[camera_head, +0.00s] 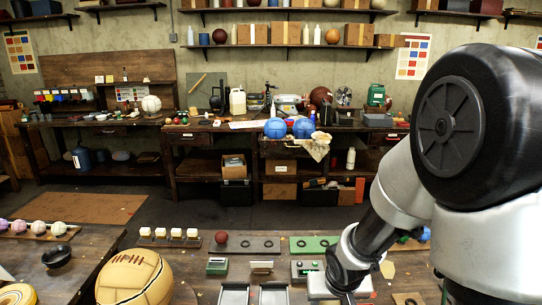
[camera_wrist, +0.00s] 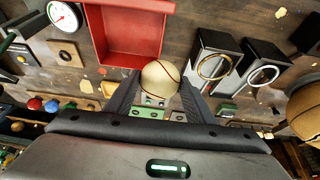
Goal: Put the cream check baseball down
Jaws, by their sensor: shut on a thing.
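The cream baseball (camera_wrist: 160,76), pale with a dark red seam line, is between the two fingers of my gripper (camera_wrist: 160,88) in the wrist view. The fingers are shut on its left and right sides. A small green and grey block with dark round marks shows just below the ball in the picture; I cannot tell how far the ball is from it. In the head view my arm comes in from the right and bends down over the front bench (camera_head: 190,262); the ball and fingertips are not visible there.
In the wrist view a red tray (camera_wrist: 103,38) is above the ball, with a dial gauge (camera_wrist: 64,15) left and ring-topped stands (camera_wrist: 214,66) right. In the head view a large tan ball (camera_head: 134,278), metal trays (camera_head: 233,295) and a board with a red ball (camera_head: 221,237) crowd the bench.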

